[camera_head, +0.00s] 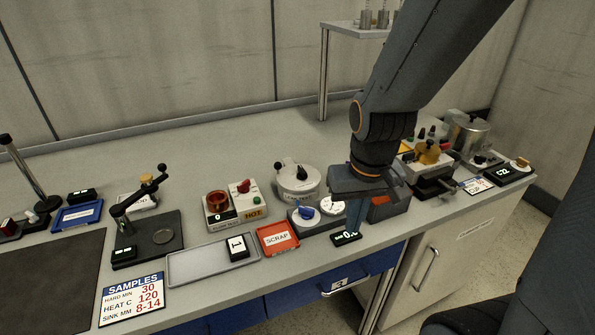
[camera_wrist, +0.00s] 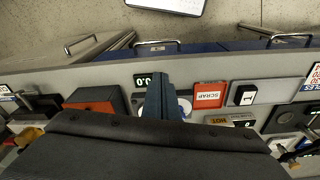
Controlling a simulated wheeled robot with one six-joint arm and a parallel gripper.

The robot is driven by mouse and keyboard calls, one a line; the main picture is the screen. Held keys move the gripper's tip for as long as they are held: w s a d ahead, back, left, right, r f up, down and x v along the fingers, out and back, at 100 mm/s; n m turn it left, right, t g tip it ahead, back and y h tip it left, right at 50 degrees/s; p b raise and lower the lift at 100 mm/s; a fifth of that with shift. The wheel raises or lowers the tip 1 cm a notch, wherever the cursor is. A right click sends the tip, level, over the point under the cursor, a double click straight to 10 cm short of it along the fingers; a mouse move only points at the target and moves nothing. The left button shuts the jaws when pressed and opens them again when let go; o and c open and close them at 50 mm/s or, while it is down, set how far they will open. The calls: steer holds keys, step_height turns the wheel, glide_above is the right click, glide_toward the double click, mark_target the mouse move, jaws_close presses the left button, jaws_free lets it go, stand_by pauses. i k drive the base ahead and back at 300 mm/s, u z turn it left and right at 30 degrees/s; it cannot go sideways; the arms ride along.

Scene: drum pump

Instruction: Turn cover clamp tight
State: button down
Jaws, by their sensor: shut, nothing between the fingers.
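My gripper (camera_head: 353,218) points down over the front right of the bench, with its fingers together and empty. In the wrist view the shut fingers (camera_wrist: 160,95) stand in front of a unit with white dials, hiding part of it. A round grey pot (camera_head: 298,179) with a lid and a dark knob (camera_head: 302,172) on top stands left of and behind my gripper; this may be the clamped cover, but I cannot tell for sure. The dial unit (camera_head: 306,214) is just left of my fingers. I cannot tell whether the fingers touch anything.
A red SCRAP tray (camera_head: 278,238) and a hot plate unit (camera_head: 232,206) are to the left. A dark box with a red face (camera_head: 382,207) is close on the right.

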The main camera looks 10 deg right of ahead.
mark_target(302, 175)
steer(key=k, duration=0.6)
steer(key=u, duration=0.8)
steer(key=i, duration=1.1)
steer(key=z, duration=0.25)
